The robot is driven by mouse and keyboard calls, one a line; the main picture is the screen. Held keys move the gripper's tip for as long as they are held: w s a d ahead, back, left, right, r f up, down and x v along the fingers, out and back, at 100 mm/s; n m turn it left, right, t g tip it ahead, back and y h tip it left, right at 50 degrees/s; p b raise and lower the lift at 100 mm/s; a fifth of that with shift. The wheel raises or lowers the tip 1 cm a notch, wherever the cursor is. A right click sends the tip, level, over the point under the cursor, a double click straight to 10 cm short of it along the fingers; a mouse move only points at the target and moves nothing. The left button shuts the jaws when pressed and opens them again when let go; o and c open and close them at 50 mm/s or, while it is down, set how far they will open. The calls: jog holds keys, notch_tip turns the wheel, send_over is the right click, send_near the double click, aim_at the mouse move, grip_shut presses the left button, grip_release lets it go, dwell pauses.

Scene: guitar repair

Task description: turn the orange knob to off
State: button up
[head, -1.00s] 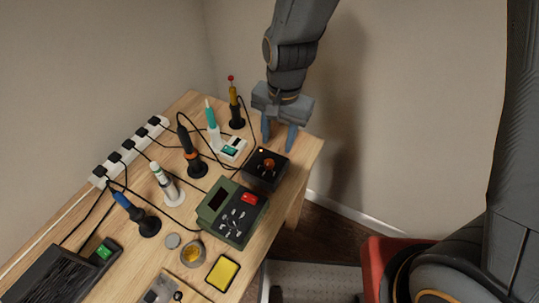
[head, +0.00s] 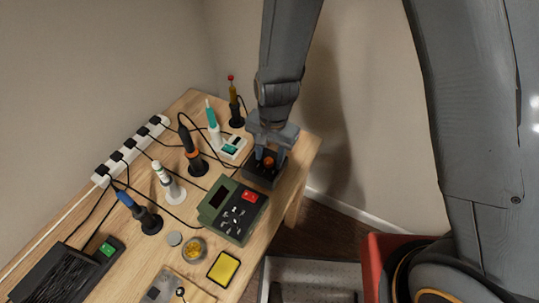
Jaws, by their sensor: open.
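The orange knob (head: 269,161) sits on top of a small black box (head: 260,175) near the right end of the wooden table. My gripper (head: 269,158) is over this box, pointing down. I cannot tell whether the fingers touch the knob. Part of the box's back is hidden behind the gripper, and the knob's pointing direction is too small to read.
A green station (head: 234,208) with a red switch stands just in front. A white-and-teal unit (head: 231,148), an orange-ringed iron (head: 191,150) and a red-tipped tool (head: 234,100) stand nearby, with loose cables. A power strip (head: 131,150) runs along the back. The table's right edge is close.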

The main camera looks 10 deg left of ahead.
grip_shut()
jog(key=shift+n+b, duration=0.3)
jog(key=n+b, duration=0.2)
jog(key=n, duration=0.2)
jog(key=shift+f+n+b, duration=0.1)
jog(key=shift+n+b, duration=0.2)
jog(key=shift+n, duration=0.1)
jog(key=n+b, duration=0.2)
jog(key=n, duration=0.3)
jog(key=shift+g, duration=0.4)
jog(key=shift+n, duration=0.4)
grip_release()
